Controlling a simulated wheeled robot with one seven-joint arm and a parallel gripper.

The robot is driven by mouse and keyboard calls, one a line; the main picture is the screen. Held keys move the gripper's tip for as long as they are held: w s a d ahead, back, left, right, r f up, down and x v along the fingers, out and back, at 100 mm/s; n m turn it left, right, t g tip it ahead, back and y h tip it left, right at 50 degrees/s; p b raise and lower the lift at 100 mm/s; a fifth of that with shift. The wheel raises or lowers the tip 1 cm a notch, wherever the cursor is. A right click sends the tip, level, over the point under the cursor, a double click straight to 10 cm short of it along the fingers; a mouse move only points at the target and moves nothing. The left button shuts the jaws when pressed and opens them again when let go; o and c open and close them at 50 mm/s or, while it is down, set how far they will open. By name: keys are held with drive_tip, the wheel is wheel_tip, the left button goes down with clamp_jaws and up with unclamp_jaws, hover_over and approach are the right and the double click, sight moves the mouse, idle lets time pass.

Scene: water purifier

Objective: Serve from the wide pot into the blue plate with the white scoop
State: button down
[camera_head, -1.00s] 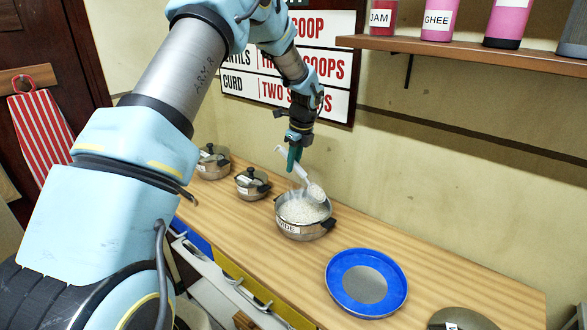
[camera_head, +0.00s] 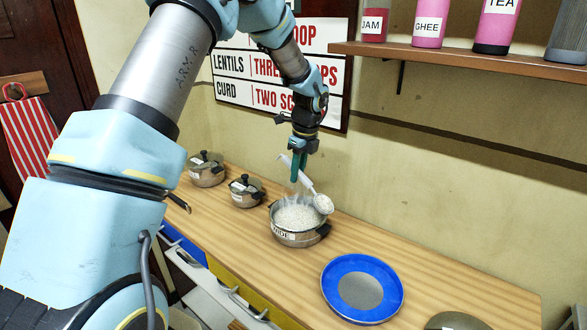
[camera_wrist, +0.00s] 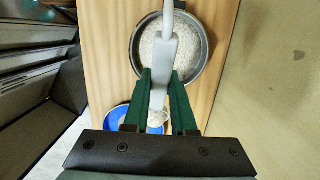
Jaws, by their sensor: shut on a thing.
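The wide pot (camera_head: 312,236) stands open on the wooden counter and is full of white grains like rice. My gripper (camera_head: 294,178) is shut on the handle of the white scoop (camera_head: 305,182), above the pot's far side. The scoop's bowl (camera_head: 323,204) holds a heap of white grains and hangs over the pot's right rim. The blue plate (camera_head: 335,272), with a grey centre, lies right of the pot and looks empty. In the wrist view the scoop handle (camera_wrist: 161,52) crosses the pot (camera_wrist: 138,35); the plate (camera_wrist: 113,118) is partly hidden by my gripper.
Two lidded pots, one larger (camera_head: 206,172) and one smaller (camera_head: 246,193), stand left of the wide pot. Another round metal item (camera_head: 455,320) is cut off at the bottom right. A shelf (camera_head: 450,58) with jars and a sign (camera_head: 235,75) are on the wall.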

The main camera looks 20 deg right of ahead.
drive_tip(key=shift+s+d+g, duration=0.5)
drive_tip(key=shift+s+d, duration=0.9)
drive_tip(key=shift+s, duration=6.8)
wheel_tip(320, 180, down, 6)
drive_tip(key=s+m+t+h+b, duration=0.1)
drive_tip(key=t+b, duration=0.1)
drive_tip(key=b, duration=0.8)
drive_tip(key=shift+s+d+t, duration=0.15)
drive_tip(key=shift+s+t, duration=0.15)
drive_tip(key=shift+s, duration=0.05)
drive_tip(key=m+h+b, duration=0.1)
drive_tip(key=b, duration=0.2)
drive_tip(key=t+h+b, duration=0.1)
drive_tip(key=b, duration=0.3)
drive_tip(key=shift+s+a+m+t, duration=0.2)
drive_tip(key=shift+s+m+t, duration=0.1)
drive_tip(key=shift+s+m, duration=0.1)
drive_tip(key=m+h+b, duration=0.1)
drive_tip(key=b, duration=0.3)
drive_tip(key=m+t+h+b, duration=0.1)
drive_tip(key=h+b, duration=0.1)
drive_tip(key=b, duration=0.3)
drive_tip(key=s+a+m+h+b, duration=0.1)
drive_tip(key=h+b, duration=0.1)
drive_tip(key=b, duration=0.2)
drive_tip(key=shift+f+m+t, duration=0.1)
drive_tip(key=shift+m+t, duration=0.2)
drive_tip(key=shift+t, duration=0.1)
